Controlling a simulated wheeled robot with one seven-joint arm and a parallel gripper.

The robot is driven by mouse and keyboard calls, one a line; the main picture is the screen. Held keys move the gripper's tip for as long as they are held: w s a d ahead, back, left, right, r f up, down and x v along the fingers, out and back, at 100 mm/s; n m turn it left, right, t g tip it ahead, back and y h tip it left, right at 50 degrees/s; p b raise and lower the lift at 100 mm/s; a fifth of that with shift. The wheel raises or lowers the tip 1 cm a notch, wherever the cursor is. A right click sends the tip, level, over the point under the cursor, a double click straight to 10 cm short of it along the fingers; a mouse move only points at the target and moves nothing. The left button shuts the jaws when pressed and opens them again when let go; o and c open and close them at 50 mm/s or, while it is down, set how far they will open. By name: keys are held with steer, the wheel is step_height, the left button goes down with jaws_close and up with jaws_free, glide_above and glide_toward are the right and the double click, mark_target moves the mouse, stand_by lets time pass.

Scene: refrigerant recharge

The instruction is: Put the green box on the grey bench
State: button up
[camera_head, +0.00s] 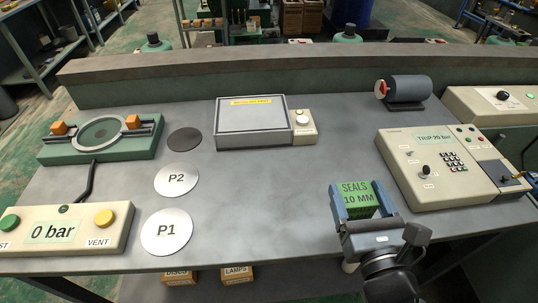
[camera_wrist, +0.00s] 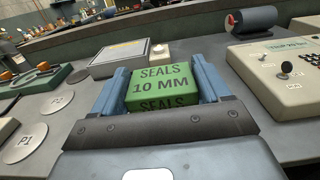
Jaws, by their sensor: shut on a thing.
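The green box (camera_head: 359,198), labelled "SEALS 10 MM", is between the blue fingers of my gripper (camera_head: 362,196) near the front right of the grey bench (camera_head: 270,190). In the wrist view the green box (camera_wrist: 150,86) fills the space between both fingers of my gripper (camera_wrist: 158,90), which is shut on it. The box looks about level. I cannot tell whether its underside touches the bench or is held above it, as the gripper hides its lower front.
A control panel (camera_head: 436,168) reading "TRIP 20 bar" stands to the right. A grey-lidded case (camera_head: 253,118) stands at the back middle. Discs P1 (camera_head: 167,232) and P2 (camera_head: 177,181) lie left, beside a "0 bar" panel (camera_head: 62,230). The bench middle is clear.

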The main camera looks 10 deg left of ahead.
steer(key=shift+s+d+r, duration=0.1)
steer(key=shift+d, duration=0.05)
steer(key=w+a+f+b, duration=0.1)
steer(key=a+f, duration=0.1)
steer(key=a, duration=0.1)
steer(key=w+a+f+b, duration=0.1)
steer(key=a+f, duration=0.1)
steer(key=a, duration=0.2)
steer(key=w+a+f+b, duration=0.1)
steer(key=a+f+b, duration=0.1)
steer(key=a+f, duration=0.1)
steer(key=shift+a, duration=0.35)
steer(key=shift+a+f, duration=0.1)
steer(key=shift+f+b, duration=1.45)
steer(key=shift+f, duration=0.35)
steer(key=shift+f, duration=0.25)
steer(key=o, duration=1)
steer(key=shift+r, duration=0.1)
